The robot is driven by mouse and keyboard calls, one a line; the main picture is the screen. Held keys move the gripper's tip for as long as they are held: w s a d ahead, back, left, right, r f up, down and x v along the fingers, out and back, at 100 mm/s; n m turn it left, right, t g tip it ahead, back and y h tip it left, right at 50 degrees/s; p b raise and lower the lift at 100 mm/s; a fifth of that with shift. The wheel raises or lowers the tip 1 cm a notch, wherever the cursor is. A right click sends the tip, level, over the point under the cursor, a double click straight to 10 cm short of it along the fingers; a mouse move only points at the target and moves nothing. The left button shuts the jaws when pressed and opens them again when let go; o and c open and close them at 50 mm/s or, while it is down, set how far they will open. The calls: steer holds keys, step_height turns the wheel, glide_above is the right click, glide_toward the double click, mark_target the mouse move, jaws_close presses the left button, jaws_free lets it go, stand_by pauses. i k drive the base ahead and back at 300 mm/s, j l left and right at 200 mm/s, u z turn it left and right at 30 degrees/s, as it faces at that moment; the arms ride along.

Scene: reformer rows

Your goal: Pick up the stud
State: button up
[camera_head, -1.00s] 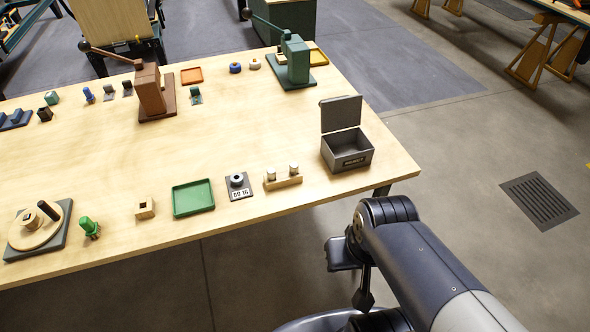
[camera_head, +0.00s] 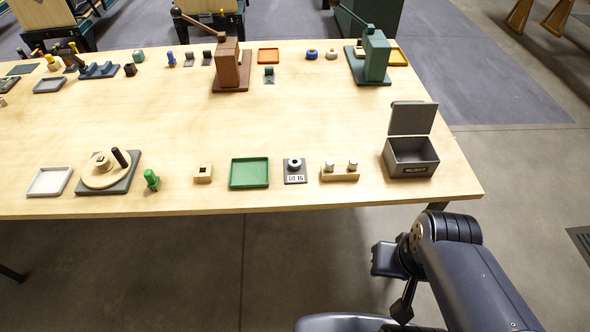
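Two small pale-topped cylinders stand in a wooden block (camera_head: 340,176) near the table's front edge, right of centre. They look like studs, but I cannot tell for certain that one is the stud. A green knobbed piece (camera_head: 151,180) stands farther left along the same edge. My dark arm is at the lower right, off the table's front edge. Its end is folded and dark, and I cannot make out the fingers or anything held. It is apart from the block and lower right of it.
An open grey metal box (camera_head: 411,158) stands right of the block. Brown (camera_head: 231,67) and green (camera_head: 375,58) lever presses stand behind. The table's middle is clear.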

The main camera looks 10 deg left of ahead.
mark_target(353, 163)
steer(key=i+l+z, duration=0.1)
steer(key=i+l, duration=0.55)
steer(key=i, duration=0.1)
